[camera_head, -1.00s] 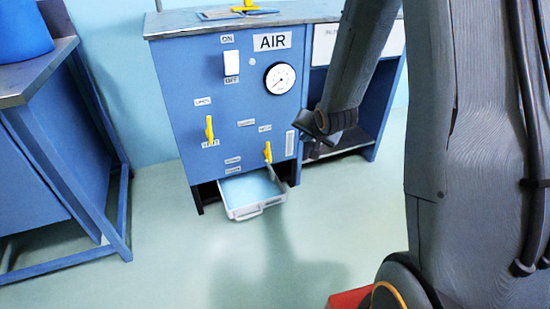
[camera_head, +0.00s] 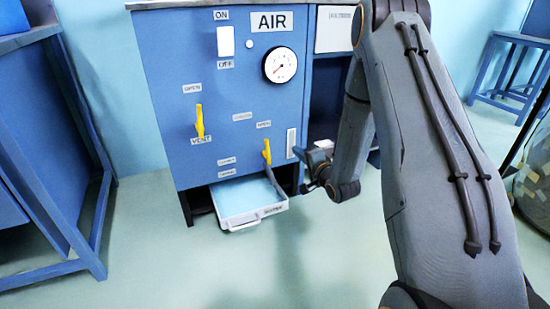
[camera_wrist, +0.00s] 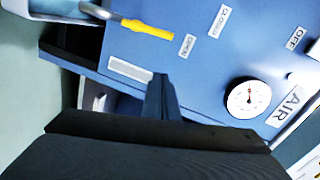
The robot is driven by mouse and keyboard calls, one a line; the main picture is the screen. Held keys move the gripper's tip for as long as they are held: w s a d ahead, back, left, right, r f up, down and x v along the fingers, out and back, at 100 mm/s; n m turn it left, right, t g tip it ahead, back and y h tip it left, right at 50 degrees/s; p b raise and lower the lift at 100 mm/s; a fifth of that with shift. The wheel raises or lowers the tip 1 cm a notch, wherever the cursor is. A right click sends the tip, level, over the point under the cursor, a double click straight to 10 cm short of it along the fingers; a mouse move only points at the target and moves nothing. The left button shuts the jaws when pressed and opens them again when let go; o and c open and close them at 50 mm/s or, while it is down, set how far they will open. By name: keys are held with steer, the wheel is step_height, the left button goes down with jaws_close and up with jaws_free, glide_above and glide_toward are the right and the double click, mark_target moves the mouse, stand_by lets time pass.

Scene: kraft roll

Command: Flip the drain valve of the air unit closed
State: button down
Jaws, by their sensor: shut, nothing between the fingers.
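The blue air unit (camera_head: 170,110) stands ahead with a gauge and labels on its front. Its drain valve has a yellow lever (camera_head: 267,152) at the lower right, above a grey spout. The lever stands upright, pointing towards the small label above it. In the wrist view the yellow lever (camera_wrist: 147,30) points towards a label that seems to read OPEN (camera_wrist: 187,45); a CLOSED label (camera_wrist: 225,20) is off to one side. My gripper (camera_head: 298,153) is shut and empty, just right of the lever and apart from it. Its fingers also show in the wrist view (camera_wrist: 160,96).
A white tray (camera_head: 238,220) sits under the spout, sticking out from the unit. A second yellow lever (camera_head: 199,121) is at the left, with a white switch (camera_head: 225,41) and gauge (camera_head: 280,65) above. A blue bench (camera_head: 35,130) stands left. The floor in front is clear.

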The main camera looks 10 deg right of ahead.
steer(key=shift+w+d+f+m+t+y+b, duration=0.15)
steer(key=shift+f+m+t+b, duration=0.1)
steer(key=shift+f+b, duration=0.25)
steer(key=shift+w+a+f+m+t+y+b, duration=0.1)
steer(key=shift+f+m+t+b, duration=0.15)
steer(key=shift+f, duration=0.4)
steer(key=shift+w+d+f+m+t+y+b, duration=0.1)
steer(key=shift+f+t+y+b, duration=0.1)
steer(key=shift+f+b, duration=0.35)
steer(key=w+a+b, duration=0.6)
steer(key=w+b, duration=0.1)
steer(key=w, duration=0.2)
steer(key=shift+w+f, duration=0.2)
steer(key=shift+w, duration=0.2)
